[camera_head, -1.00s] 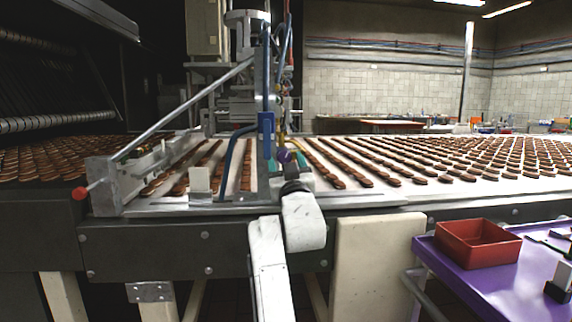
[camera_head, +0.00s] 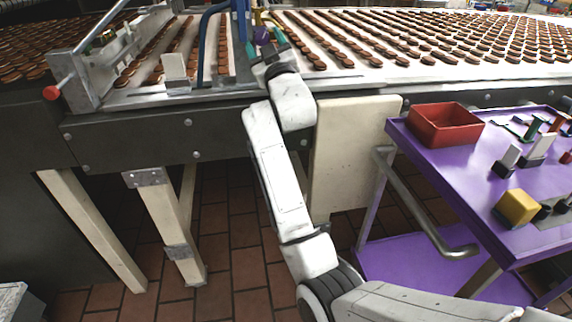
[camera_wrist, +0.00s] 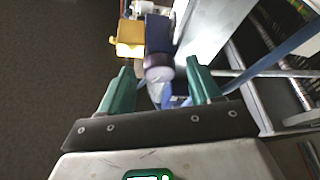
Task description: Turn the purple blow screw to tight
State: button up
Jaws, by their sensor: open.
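The purple screw (camera_wrist: 158,61), a dark purple knob with a pale end, shows in the wrist view between the two green fingers of my gripper (camera_wrist: 159,68). The fingers are open, with a gap on both sides of the knob. A blue block (camera_wrist: 157,33) and a yellow fitting (camera_wrist: 129,37) sit just beyond it. In the head view my gripper (camera_head: 264,43) is at the conveyor's front edge, with a small purple spot of the screw (camera_head: 261,33) between its fingers. The upper machine is out of the head view.
The conveyor (camera_head: 340,77) carries many brown biscuits in rows. A purple cart (camera_head: 420,150) at right holds a red bin (camera_head: 445,123), a yellow block (camera_head: 517,206) and small parts. Tiled floor lies below.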

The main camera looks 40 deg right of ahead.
jog(key=shift+s+d+r+n+y+p, duration=0.15)
jog(key=shift+n+y+p, duration=0.35)
jog(key=shift+n+p, duration=0.85)
jog(key=shift+w+r+n+y+p, duration=0.1)
jog(key=shift+n+y+p, duration=0.55)
jog(key=shift+p, duration=1.2)
jog(key=shift+s+d+r+n+y+p, duration=0.15)
jog(key=shift+n+y+p, duration=0.2)
jog(key=shift+n+p, duration=1.05)
jog(key=f+v, duration=0.1)
jog(key=v, duration=1)
jog(key=s+a+f+m+g+y+p, duration=0.2)
jog(key=s+a+f+g, duration=0.2)
jog(key=f, duration=0.4)
jog(key=s+a+f+m+g+y+p, duration=0.2)
jog(key=s+a+f+g+p, duration=0.1)
jog(key=s+a+f+g, duration=0.2)
notch_tip(320, 180, down, 4)
jog(key=shift+s+a+f, duration=0.2)
jog(key=shift+s+a, duration=0.2)
jog(key=shift+a, duration=0.55)
